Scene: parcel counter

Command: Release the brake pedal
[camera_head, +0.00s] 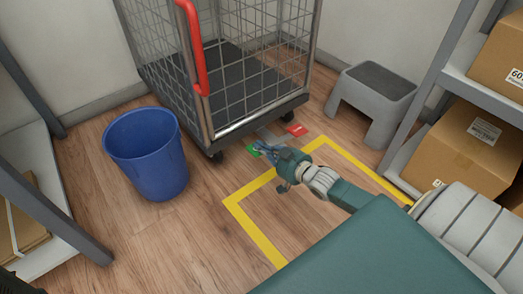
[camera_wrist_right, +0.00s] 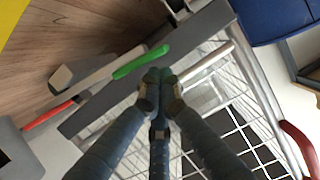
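The wire roll cage (camera_head: 207,112) stands against the wall, with two pedals low at its near edge. The green pedal (camera_head: 251,150) is on the left and the red pedal (camera_head: 297,130) on the right. In the right wrist view, the green pedal (camera_wrist_right: 142,62) is just ahead of the fingertips and the red pedal (camera_wrist_right: 48,116) is at the left. My right gripper (camera_head: 262,148) is low, beside the green pedal. In the wrist view its fingers (camera_wrist_right: 160,85) are drawn together with nothing between them. I cannot tell whether they touch the pedal. My left gripper is out of view.
A blue bin (camera_head: 148,155) stands left of the cage. A grey step stool (camera_head: 372,100) is to its right. Shelves with cardboard boxes (camera_head: 465,145) line the right side; another shelf (camera_head: 40,200) is at left. The yellow floor outline (camera_head: 250,232) is empty apart from my arm above it.

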